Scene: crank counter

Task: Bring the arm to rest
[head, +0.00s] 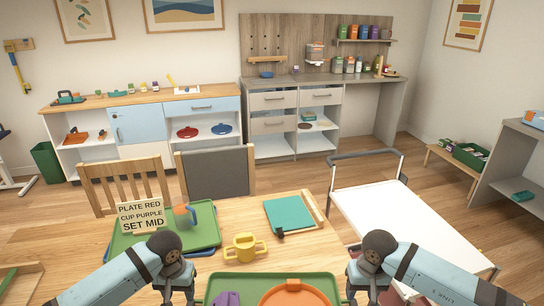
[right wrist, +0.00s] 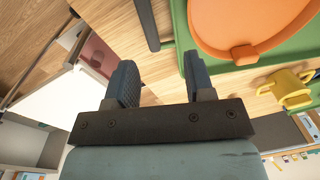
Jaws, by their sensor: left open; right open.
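My left gripper (head: 177,292) is at the bottom of the head view, left of the green tray, pointing down at the near part of the wooden table. It looks empty. My right gripper (head: 364,292) is to the right of the same tray, near the table's right edge, also pointing down. In the right wrist view, the right gripper's fingers (right wrist: 160,78) stand apart with nothing between them. The lower ends of both grippers are cut off in the head view.
Between the grippers lies a green tray (head: 213,296) with an orange plate (head: 294,294) and a purple item (head: 227,299). Beyond it are a yellow two-handled cup (head: 245,248), a teal book (head: 288,213) and a lettered sign (head: 141,215). A white-topped cart (head: 405,222) stands right.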

